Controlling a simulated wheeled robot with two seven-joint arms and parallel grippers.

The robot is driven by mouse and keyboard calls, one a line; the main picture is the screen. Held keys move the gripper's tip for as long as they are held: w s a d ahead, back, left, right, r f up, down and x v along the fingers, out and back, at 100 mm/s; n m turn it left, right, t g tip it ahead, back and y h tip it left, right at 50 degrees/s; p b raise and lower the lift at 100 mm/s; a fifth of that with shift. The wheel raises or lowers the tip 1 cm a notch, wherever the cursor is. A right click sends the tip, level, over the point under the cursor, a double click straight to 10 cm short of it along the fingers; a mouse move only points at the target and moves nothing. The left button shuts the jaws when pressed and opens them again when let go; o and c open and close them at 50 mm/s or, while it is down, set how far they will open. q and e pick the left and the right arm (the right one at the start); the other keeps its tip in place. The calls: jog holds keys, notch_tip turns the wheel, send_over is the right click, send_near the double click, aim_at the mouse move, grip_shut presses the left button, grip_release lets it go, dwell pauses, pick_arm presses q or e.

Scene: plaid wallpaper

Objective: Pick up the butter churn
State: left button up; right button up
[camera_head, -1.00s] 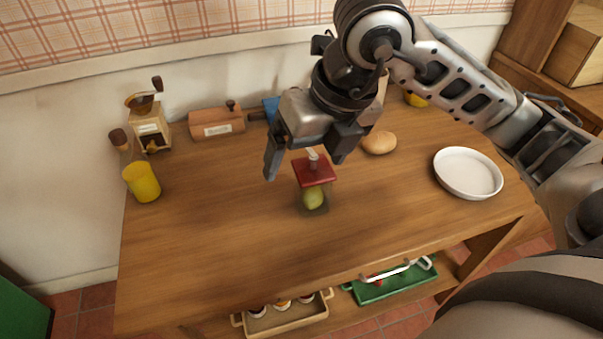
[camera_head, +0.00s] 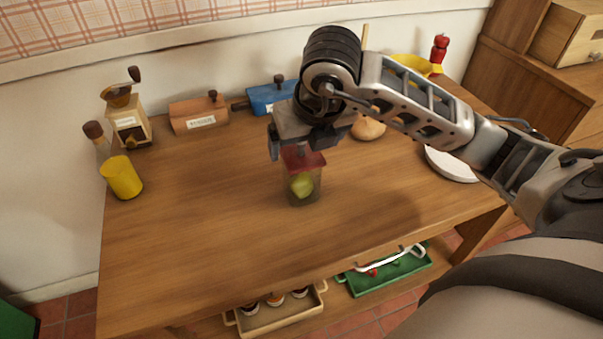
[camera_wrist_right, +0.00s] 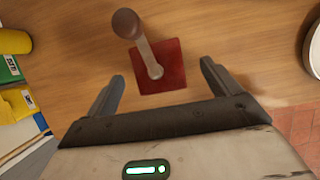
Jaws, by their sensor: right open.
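The butter churn (camera_head: 302,186) stands upright on the wooden table, a glass jar with a red square lid and something yellow-green inside. In the right wrist view its red lid (camera_wrist_right: 173,68) and crank with a dark knob (camera_wrist_right: 127,23) show from above. My right gripper (camera_head: 298,152) is over the churn, hiding its top in the head view. In the right wrist view the gripper (camera_wrist_right: 161,82) is open, with its fingers on either side of the lid and a gap at each. I cannot tell whether the fingertips reach lid height. My left gripper is not in view.
Brown (camera_head: 199,115) and blue (camera_head: 270,97) boxes line the wall. A bun (camera_head: 368,128) and white plate (camera_head: 452,165) lie right. The front left tabletop is clear.

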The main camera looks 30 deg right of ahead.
aim_at(302, 151)
jog(key=x, duration=0.4)
jog(key=shift+a, duration=0.25)
jog(key=c, duration=1.7)
jog(key=shift+r, duration=0.1)
